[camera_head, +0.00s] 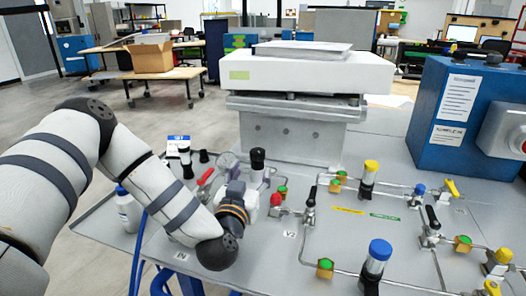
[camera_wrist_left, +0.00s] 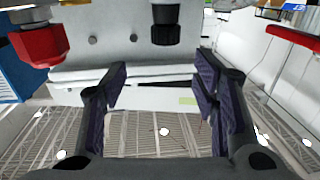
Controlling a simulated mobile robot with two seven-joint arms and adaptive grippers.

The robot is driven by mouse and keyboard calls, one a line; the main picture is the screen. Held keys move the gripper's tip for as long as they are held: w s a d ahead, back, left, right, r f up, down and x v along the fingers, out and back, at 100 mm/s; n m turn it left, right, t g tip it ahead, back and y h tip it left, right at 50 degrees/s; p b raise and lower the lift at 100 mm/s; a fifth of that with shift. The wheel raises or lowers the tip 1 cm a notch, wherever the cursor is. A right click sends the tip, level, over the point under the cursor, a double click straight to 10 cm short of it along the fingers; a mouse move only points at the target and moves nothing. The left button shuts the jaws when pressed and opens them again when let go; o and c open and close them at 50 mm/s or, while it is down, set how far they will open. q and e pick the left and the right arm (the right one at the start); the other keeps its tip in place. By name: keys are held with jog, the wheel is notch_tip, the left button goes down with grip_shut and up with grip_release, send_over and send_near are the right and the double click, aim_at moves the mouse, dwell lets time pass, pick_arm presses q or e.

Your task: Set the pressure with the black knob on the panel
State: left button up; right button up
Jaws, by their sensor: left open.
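The black knob (camera_head: 257,155) stands upright on the panel (camera_head: 330,245), in front of the grey block of the analyser. In the left wrist view the black knob (camera_wrist_left: 165,28) hangs from the top of the picture, since that view is upside down. My left gripper (camera_head: 238,188) is low over the panel, just in front of the knob and to its left in the head view. In the left wrist view my left gripper (camera_wrist_left: 160,75) is open and empty. The knob appears between the fingers' lines but past their tips, with no contact visible. My right gripper is not in view.
A round gauge (camera_head: 228,162) and a red-handled valve (camera_head: 205,177) are close to my left gripper. A red fitting (camera_head: 276,200) is to its right. Yellow-topped (camera_head: 371,167) and blue-topped (camera_head: 380,250) knobs stand among pipes. A blue box (camera_head: 450,110) stands at the right.

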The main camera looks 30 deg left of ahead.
aim_at(256, 154)
pick_arm(q)
jog(key=x, duration=0.3)
jog(key=b+x, duration=0.1)
jog(key=x, duration=0.3)
jog(key=a+x, duration=0.1)
jog(key=x, duration=0.3)
jog(key=shift+s+f+b, duration=0.2)
jog(key=shift+f+b, duration=0.1)
jog(key=shift+b, duration=0.05)
jog(key=shift+w+a+r, duration=0.1)
jog(key=shift+w+r, duration=0.1)
jog(key=shift+w, duration=0.25)
jog(key=shift+r, duration=0.1)
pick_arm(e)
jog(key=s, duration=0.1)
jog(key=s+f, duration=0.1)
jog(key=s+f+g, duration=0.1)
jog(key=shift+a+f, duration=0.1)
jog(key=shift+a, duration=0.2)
